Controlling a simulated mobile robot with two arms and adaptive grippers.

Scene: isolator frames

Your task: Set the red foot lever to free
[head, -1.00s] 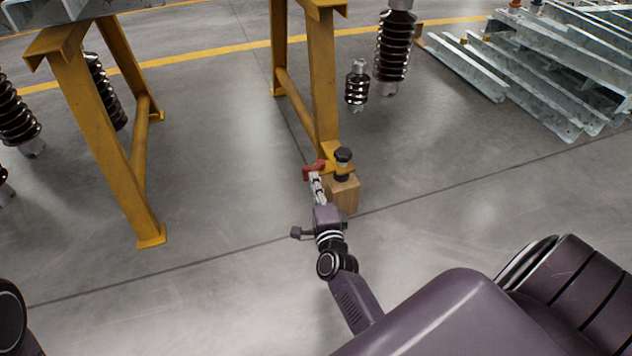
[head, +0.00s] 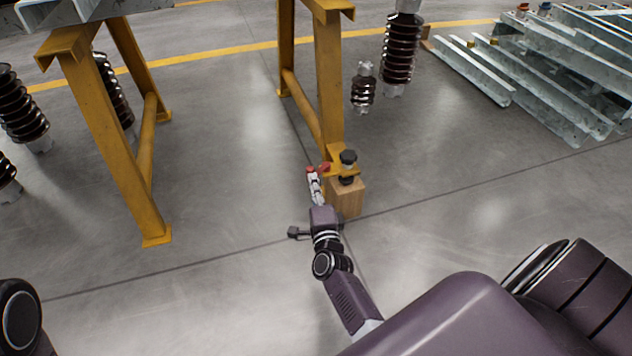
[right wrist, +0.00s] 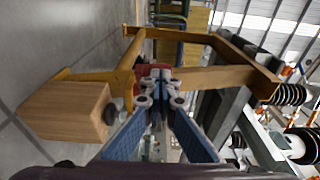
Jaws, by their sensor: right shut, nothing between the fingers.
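The red foot lever (head: 324,167) sits low on the near foot of the yellow trestle (head: 328,85), just left of a black knob (head: 348,158). My right gripper (head: 313,176) is shut and empty, with its tips at the lever. In the right wrist view the closed fingertips (right wrist: 160,74) overlap the red lever (right wrist: 146,71), which is partly hidden behind them. I cannot tell whether they touch. My left gripper is not in view.
A wooden block (head: 348,198) stands under the knob, right of my gripper. A second yellow trestle (head: 110,120) stands at the left. Galvanised steel sections (head: 530,75) lie at the back right. The floor in front is clear.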

